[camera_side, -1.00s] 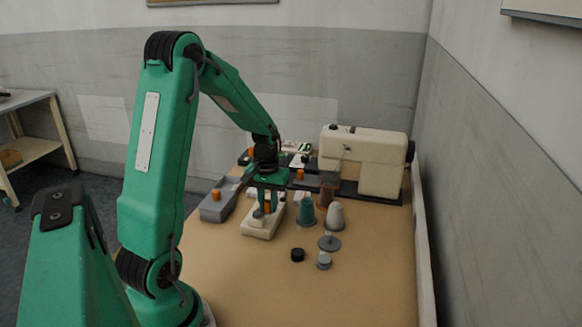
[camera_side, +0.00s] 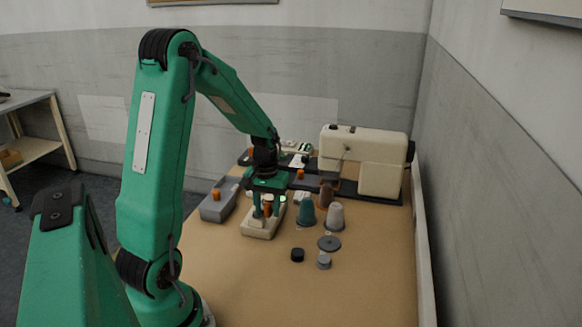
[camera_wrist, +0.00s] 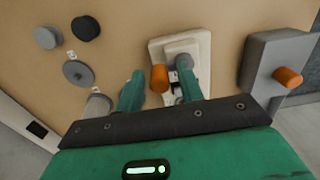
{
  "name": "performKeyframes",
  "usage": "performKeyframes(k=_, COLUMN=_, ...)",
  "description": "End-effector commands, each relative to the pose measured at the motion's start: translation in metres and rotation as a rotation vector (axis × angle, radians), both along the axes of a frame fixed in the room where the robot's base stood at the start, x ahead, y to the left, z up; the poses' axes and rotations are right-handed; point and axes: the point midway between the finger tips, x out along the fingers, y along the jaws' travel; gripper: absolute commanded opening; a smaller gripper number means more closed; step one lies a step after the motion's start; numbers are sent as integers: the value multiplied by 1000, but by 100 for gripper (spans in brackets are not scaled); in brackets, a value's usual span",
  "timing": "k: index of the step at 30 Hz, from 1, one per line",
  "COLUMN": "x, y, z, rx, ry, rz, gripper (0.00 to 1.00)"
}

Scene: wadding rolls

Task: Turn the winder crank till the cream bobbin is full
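The winder is a cream block (camera_side: 256,233) on the table, also in the wrist view (camera_wrist: 204,44). Its upright orange crank knob (camera_wrist: 159,78) stands between the fingers of my gripper (camera_wrist: 160,70); it also shows in the side view (camera_side: 267,209). The fingers are apart, with a gap on each side of the knob. My gripper (camera_side: 267,212) points down over the winder. Small dark and white parts show beside the knob, partly behind a finger. I cannot make out the cream bobbin or how full it is.
A grey box (camera_side: 213,210) with another orange knob stands left of the winder. A teal cone (camera_side: 306,214) and a grey-white cone (camera_side: 335,216) stand to its right. A cream sewing machine (camera_side: 375,150) is behind. The front table is clear beyond the small discs.

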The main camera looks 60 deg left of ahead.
Motion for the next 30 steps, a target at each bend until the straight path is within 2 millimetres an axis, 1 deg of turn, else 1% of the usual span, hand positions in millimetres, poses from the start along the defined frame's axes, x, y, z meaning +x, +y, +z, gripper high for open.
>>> performKeyframes(k=8, x=1, y=1, z=6, rx=1, ry=-3, rz=0, gripper=40)
performKeyframes(k=30, x=1, y=0, z=48, rx=3, ry=-4, rz=-1, gripper=40)
